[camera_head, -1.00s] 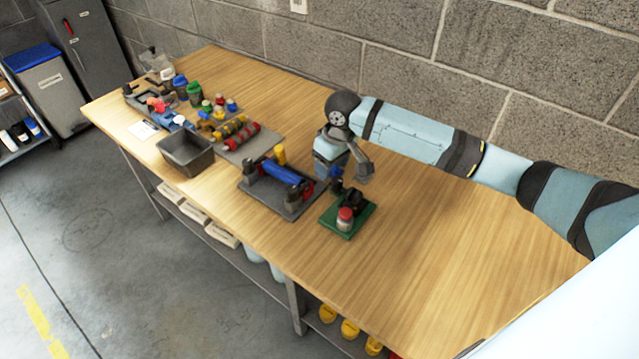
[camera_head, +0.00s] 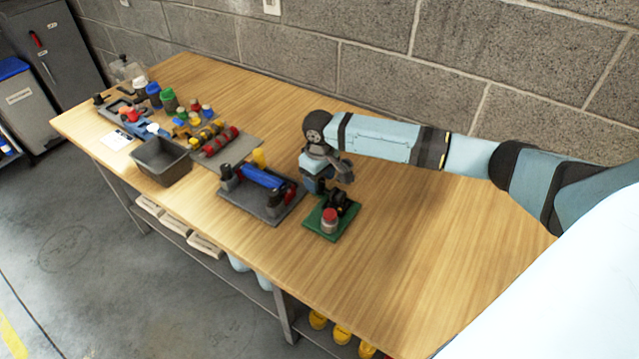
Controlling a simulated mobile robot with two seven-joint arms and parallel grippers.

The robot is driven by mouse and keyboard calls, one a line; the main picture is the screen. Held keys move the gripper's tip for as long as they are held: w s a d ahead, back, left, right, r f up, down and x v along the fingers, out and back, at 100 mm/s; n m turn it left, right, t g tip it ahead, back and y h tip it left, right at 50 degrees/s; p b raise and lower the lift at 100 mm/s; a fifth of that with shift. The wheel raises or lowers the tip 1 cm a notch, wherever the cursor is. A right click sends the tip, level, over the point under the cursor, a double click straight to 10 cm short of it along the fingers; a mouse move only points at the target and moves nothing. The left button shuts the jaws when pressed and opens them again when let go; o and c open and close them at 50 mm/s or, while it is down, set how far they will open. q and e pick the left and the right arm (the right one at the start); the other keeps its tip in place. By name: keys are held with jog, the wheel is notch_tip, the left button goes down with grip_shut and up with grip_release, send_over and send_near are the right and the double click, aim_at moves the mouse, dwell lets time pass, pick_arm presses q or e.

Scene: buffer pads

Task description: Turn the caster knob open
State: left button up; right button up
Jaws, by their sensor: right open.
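A green base plate (camera_head: 321,235) lies on the wooden bench near the middle of the head view. On it stand a small jar with a red top (camera_head: 329,219) and a black caster-like part (camera_head: 345,201). Which piece of it is the knob is too small to tell. My right gripper (camera_head: 333,182) is open and hangs just behind the plate, close to the black part. I cannot tell whether it touches that part. My left gripper is not in view.
Left of the green plate is a dark tray (camera_head: 235,199) with a blue roller (camera_head: 263,178) and upright posts. Farther left are a grey bin (camera_head: 163,172), a board with red and yellow rollers (camera_head: 228,149) and several small bottles. The bench at right is clear; a block wall stands behind.

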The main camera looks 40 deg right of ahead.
jog(key=shift+f, duration=0.9)
jog(key=shift+c, duration=0.5)
